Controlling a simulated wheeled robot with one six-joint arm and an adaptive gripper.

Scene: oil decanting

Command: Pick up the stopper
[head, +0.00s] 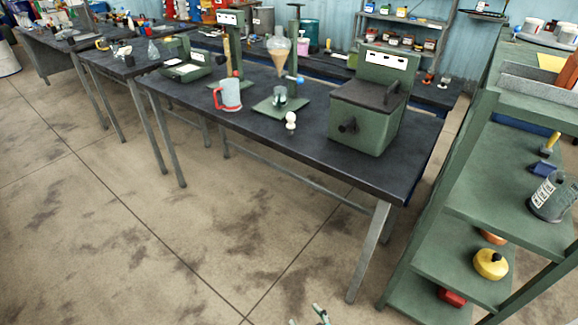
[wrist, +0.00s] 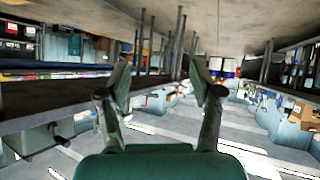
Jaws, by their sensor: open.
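A small white piece with a round knob on top, which looks like the stopper (head: 291,120), stands upright near the front edge of the dark table (head: 225,115) in the head view. It is between the green stand with the glass funnel (head: 279,55) and the green box (head: 365,110). My gripper (head: 312,317) shows only in part at the bottom edge of the head view, over the floor, well apart from the table. In the wrist view my gripper (wrist: 160,88) has its two fingers spread with nothing between them. I cannot make out the stopper there.
A clear jug with a red handle (head: 228,95) stands left of the stopper. A small glass (head: 280,96) sits on the stand's base. A green shelf rack (head: 480,190) with a can and tins is at the right. The floor (head: 170,240) before the table is clear.

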